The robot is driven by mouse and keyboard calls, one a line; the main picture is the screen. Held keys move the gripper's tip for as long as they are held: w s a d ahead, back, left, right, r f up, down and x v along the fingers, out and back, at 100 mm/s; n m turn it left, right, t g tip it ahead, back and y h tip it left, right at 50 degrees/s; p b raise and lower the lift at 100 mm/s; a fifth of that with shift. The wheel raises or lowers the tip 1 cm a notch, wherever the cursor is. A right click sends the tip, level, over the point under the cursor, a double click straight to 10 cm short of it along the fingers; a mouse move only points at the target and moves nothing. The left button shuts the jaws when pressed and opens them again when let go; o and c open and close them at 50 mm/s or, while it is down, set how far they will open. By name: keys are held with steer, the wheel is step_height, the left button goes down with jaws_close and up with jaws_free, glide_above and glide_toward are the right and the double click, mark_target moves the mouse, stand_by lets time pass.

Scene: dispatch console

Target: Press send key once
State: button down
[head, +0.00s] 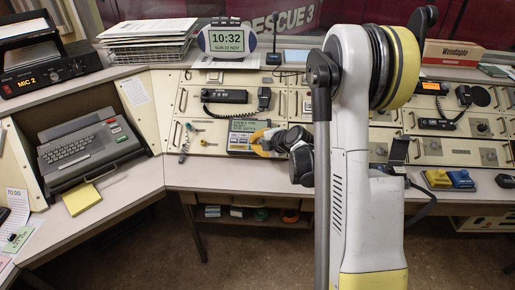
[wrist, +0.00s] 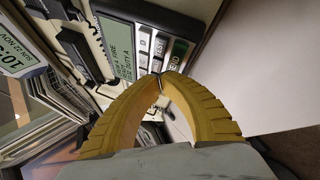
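A grey message unit (head: 238,143) with a lit green screen is set in the console panel. In the wrist view the unit (wrist: 137,12) shows at an angle, with its screen and a row of pale keys. A dark green key (wrist: 179,50) at the row's end has white letters, partly readable as "END". My gripper (head: 263,140) is at the unit's right side and hides part of its keys in the head view. In the wrist view my gripper's (wrist: 159,75) yellow fingers meet at their tips with nothing between them. The tips are close to the green key; contact cannot be told.
A radio handset (head: 264,98) and a clock (head: 226,40) stand behind the unit. A keyboard terminal (head: 88,150) is at left. Yellow and blue blocks (head: 461,179) sit at right. The front counter (head: 235,177) is mostly clear.

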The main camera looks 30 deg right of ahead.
steer(key=shift+d+f, duration=0.1)
steer(key=shift+f, duration=0.05)
steer(key=shift+w+f, duration=0.2)
steer(key=shift+f, duration=0.05)
steer(key=shift+w+d+f, duration=0.15)
steer(key=shift+f, duration=0.1)
stand_by(0.7)
steer(key=shift+r, duration=0.1)
steer(key=shift+s+a+r+p, duration=0.2)
steer(key=shift+s+r+p, duration=0.15)
steer(key=shift+r, duration=0.2)
steer(key=shift+r, duration=0.1)
steer(key=r, duration=0.1)
steer(key=s+a+r+p, duration=0.1)
steer(key=s+r+p, duration=0.1)
steer(key=r, duration=0.1)
steer(key=shift+s+a, duration=0.15)
steer(key=shift+a, duration=0.15)
stand_by(0.9)
